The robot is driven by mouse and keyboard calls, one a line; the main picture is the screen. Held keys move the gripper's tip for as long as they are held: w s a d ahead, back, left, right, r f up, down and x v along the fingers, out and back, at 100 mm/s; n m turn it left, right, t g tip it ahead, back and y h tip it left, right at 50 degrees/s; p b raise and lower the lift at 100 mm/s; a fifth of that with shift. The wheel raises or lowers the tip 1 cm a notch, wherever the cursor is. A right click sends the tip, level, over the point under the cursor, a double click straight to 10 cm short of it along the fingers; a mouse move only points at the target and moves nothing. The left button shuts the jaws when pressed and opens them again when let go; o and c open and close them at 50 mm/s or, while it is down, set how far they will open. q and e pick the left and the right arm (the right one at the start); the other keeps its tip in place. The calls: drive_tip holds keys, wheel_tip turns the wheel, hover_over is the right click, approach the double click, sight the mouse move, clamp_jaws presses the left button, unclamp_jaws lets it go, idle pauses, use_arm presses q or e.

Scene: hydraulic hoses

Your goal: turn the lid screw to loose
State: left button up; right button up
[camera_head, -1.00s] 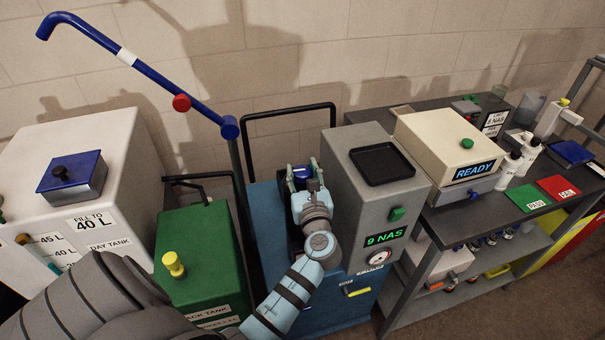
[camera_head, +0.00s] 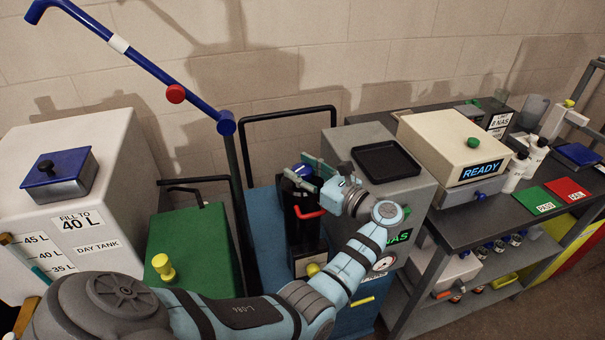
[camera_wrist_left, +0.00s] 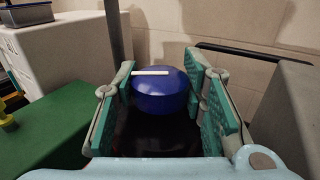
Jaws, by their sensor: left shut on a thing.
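The lid screw is a blue round knob (camera_wrist_left: 165,103) with a white mark line, on top of a black housing. In the head view the blue knob (camera_head: 299,170) shows partly between the fingers. My left gripper (camera_head: 303,174) reaches it from the right and is shut on it. In the left wrist view the green-padded fingers (camera_wrist_left: 168,92) stand on either side of the knob. The black housing (camera_head: 296,222) has a red handle (camera_head: 309,213) on its front. My right gripper is not in view.
A green tank (camera_head: 190,245) with a yellow knob stands left. A blue crane arm (camera_head: 150,75) rises behind. A black rail (camera_head: 290,115) stands behind the housing.

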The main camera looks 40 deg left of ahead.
sight(302, 168)
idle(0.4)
use_arm(q)
drive_tip(key=o, duration=1.2)
wheel_tip(302, 168, up, 10)
drive_tip(key=shift+r, duration=0.1)
